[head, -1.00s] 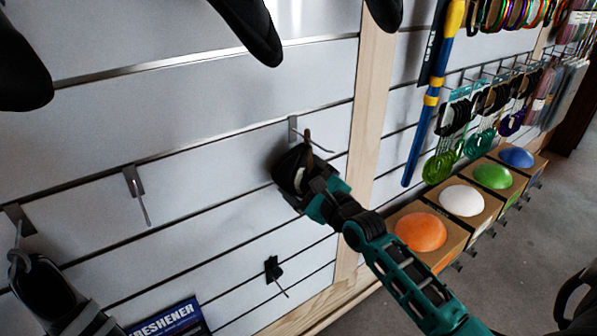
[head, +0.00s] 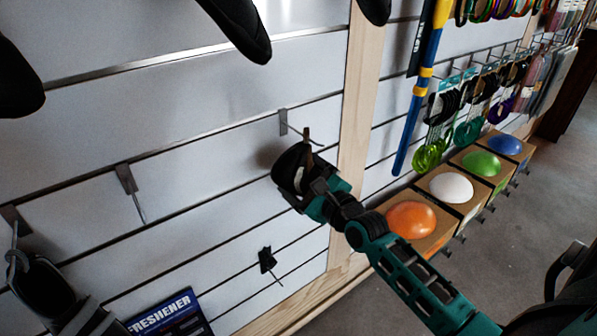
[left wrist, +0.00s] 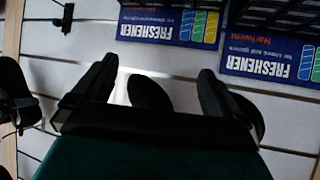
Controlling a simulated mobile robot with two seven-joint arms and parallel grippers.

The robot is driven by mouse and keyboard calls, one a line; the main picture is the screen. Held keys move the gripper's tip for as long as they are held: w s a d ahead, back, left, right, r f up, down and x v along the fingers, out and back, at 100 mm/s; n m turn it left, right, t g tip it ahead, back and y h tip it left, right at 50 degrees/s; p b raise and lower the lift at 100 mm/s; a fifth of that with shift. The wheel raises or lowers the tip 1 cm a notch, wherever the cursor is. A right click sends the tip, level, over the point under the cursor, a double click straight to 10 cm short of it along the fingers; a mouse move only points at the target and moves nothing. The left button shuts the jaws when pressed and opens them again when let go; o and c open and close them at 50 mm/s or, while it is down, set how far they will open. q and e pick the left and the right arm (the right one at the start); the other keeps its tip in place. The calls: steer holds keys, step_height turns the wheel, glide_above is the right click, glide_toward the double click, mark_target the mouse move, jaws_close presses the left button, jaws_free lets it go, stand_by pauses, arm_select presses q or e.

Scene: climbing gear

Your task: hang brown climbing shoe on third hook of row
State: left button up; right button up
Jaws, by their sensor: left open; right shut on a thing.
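The climbing shoe (head: 291,166), mostly black here with a brown strip at its top, is held by my right gripper (head: 312,188) in the head view. The gripper is shut on it from the lower right. The third hook (head: 284,122) of the row is just above the shoe; its prong passes close to the brown strip. I cannot tell whether the strip is around the prong or beside it. The second hook (head: 128,180) is bare. My left gripper (left wrist: 157,70) is open in the left wrist view, with a dark rounded thing beyond its fingers.
A dark shoe (head: 45,290) hangs at the first hook (head: 15,222). Dark shoes hang above, near the top edge. A wooden post (head: 357,110) stands right of the third hook. Boxed coloured domes (head: 411,219) are at lower right. Freshener packs (left wrist: 168,22) show in the left wrist view.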

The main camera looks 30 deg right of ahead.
steer(key=shift+s+d+r+p, duration=0.1)
steer(key=shift+s+p, duration=0.35)
steer(key=shift+s, duration=0.65)
steer(key=shift+s, duration=0.1)
steer(key=shift+s+p, duration=0.25)
steer(key=shift+p, duration=0.05)
steer(key=s+r+p, duration=0.1)
steer(key=s+p, duration=0.1)
steer(key=s, duration=0.6)
steer(key=shift+s+d+p, duration=0.15)
steer(key=shift+d+p, duration=0.2)
steer(key=shift+p, duration=0.05)
